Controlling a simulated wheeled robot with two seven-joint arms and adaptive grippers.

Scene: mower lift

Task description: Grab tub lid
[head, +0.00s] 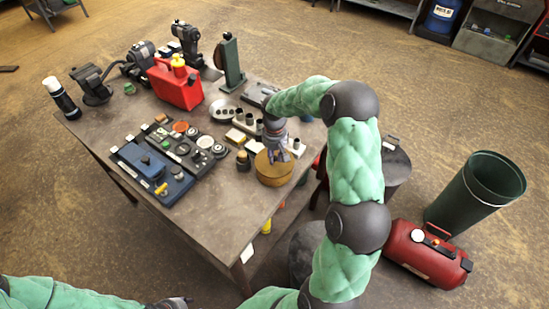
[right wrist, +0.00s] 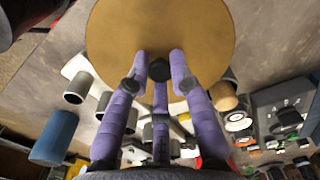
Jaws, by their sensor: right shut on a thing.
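The tub lid (head: 274,160) is a round, tan disc at the table's right edge, on top of a short tan tub (head: 273,181). In the right wrist view the lid (right wrist: 160,28) fills the top middle, with a dark knob (right wrist: 159,69) near its lower edge. My right gripper (head: 279,156) reaches down over the lid. Its purple fingers (right wrist: 160,72) are closed around the knob. I cannot tell whether the lid is lifted off the tub. My left gripper (head: 178,303) shows only in part at the bottom edge, away from the tub; its opening is unclear.
A red tank (head: 428,254) and green bin (head: 478,190) stand on the floor.

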